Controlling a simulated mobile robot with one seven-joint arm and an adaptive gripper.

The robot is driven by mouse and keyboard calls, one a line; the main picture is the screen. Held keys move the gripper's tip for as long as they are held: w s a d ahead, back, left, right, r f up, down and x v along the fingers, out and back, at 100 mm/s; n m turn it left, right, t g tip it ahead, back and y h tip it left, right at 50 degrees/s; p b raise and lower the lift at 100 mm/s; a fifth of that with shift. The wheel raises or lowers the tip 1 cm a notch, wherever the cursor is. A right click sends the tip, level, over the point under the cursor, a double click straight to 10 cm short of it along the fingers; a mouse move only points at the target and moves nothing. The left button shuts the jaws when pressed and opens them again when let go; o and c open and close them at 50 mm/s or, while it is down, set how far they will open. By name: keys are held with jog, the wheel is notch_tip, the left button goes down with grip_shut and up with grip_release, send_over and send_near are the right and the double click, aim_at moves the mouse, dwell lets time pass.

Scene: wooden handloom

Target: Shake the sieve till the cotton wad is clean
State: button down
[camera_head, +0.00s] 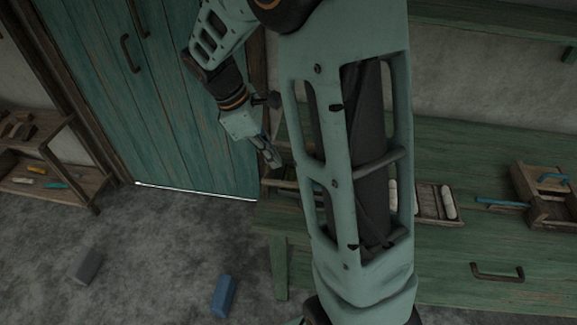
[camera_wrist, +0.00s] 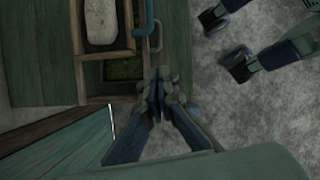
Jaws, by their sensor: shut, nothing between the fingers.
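In the wrist view a whitish wad (camera_wrist: 101,22), likely the cotton wad, lies in a wooden frame (camera_wrist: 78,42) that looks like the sieve. A blue handle (camera_wrist: 151,20) stands at the frame's right side. Its mesh and any dirt on the wad cannot be made out. My gripper (camera_wrist: 157,82) is shut and empty, just below and right of the frame, apart from the wad; I cannot tell whether it touches the handle. In the head view my gripper (camera_head: 274,161) is over the left end of the green bench (camera_head: 460,150), where my arm hides most of the sieve's area.
A tray (camera_head: 427,203) with white rolls and a wooden box (camera_head: 545,200) with a blue handle stand on the bench to the right. A green door (camera_head: 165,110) and a shelf (camera_head: 50,185) are at left. A blue block (camera_head: 223,296) and a grey block (camera_head: 85,265) lie on the floor.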

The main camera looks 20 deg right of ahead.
jog(key=s+d+r+n+t+y, duration=0.25)
jog(key=d+n, duration=0.65)
jog(key=n, duration=0.8)
jog(key=s+d+r+n+t+y, duration=0.1)
jog(key=s+d+n+y, duration=0.25)
jog(key=d+n, duration=0.95)
jog(key=a+f+n, duration=0.1)
jog(key=a+f, duration=0.1)
jog(key=f, duration=0.1)
jog(key=w+a+f+n, duration=0.1)
jog(key=a+f+n, duration=0.1)
jog(key=f, duration=0.1)
jog(key=w+a+f+n+b, duration=0.1)
jog(key=a+f, duration=0.2)
jog(key=f, duration=0.1)
jog(key=shift+n+g+y, duration=0.3)
jog(key=shift+g, duration=0.05)
jog(key=shift+w+a+f, duration=0.4)
jog(key=shift+a, duration=0.25)
jog(key=shift+w+a+f, duration=0.35)
jog(key=shift+w+a, duration=0.05)
jog(key=shift+a, duration=0.2)
jog(key=shift+w+a+f, duration=0.1)
jog(key=shift+a+f, duration=0.05)
jog(key=shift+a, duration=0.1)
